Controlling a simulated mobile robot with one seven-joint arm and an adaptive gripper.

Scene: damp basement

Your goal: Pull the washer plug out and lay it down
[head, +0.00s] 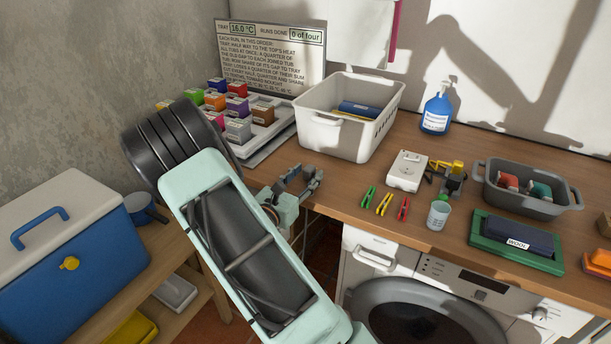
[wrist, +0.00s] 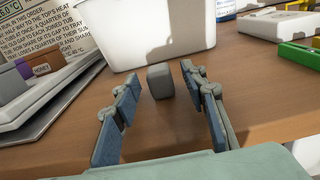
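The washing machine (head: 425,310) stands under the worktop, its round door partly cut off by the picture edge. A flat white socket-like box (head: 407,171) lies on the worktop; I cannot clearly make out a washer plug in it. A yellow-and-black item (head: 452,176) stands just right of the box. My gripper (head: 304,183) is open above the worktop's left part, well left of the box. In the wrist view my gripper (wrist: 158,83) has its fingers wide apart. A small grey block (wrist: 160,82) shows between the fingertips, with gaps on both sides.
A white basket (head: 322,132) stands just beyond my gripper. A tray of small coloured blocks (head: 273,134) is at left. A grey tub (head: 540,207) and blue bottle (head: 437,110) stand farther right.

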